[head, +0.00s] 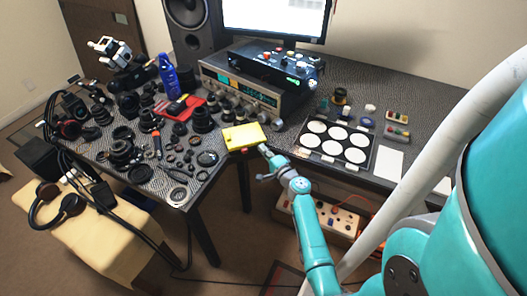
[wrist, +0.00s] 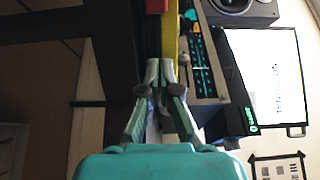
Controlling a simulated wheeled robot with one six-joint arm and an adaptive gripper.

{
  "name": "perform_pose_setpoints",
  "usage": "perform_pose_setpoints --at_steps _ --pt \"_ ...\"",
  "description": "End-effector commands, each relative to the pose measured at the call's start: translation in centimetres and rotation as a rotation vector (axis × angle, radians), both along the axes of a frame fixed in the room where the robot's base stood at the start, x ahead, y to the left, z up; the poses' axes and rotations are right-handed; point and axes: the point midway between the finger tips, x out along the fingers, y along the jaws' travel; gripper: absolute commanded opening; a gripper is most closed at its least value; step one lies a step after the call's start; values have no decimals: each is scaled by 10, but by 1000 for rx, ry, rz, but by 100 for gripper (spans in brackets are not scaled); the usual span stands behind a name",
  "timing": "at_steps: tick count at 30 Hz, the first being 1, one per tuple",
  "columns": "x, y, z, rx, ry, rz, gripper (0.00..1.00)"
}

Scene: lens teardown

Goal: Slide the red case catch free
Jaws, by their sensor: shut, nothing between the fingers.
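The yellow case (head: 243,136) lies at the table's front corner in the head view. In the wrist view its yellow side (wrist: 170,35) runs up from just beyond my fingertips. The red catch (wrist: 156,6) shows at the top edge of the wrist view, on the left of the yellow side, and is partly cut off. My gripper (wrist: 160,66) is shut and empty, with its fingertips just short of the case. In the head view my gripper (head: 264,148) is at the case's front right edge. I cannot tell whether it touches the case.
A silver receiver (head: 240,90) stands behind the case. Many black lens parts crowd the table to the left. A tray of white discs (head: 333,141) lies to the right. A power strip (head: 325,215) is below the table. The space in front of the table edge is open.

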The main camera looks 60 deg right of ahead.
Motion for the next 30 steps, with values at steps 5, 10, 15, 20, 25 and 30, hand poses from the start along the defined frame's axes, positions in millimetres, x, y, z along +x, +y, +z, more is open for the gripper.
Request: perform_pose_setpoints --at_steps 5,10,15,20,25,30 --pt "-30 14 -2 2 1 -3 0" --pt "-57 27 -1 2 1 -4 0" --pt "-78 38 -2 2 1 -3 0" --pt "-88 42 -1 0 1 -3 0" --pt "-90 44 -1 1 0 -1 0" --pt "-90 44 -1 1 0 -1 0"
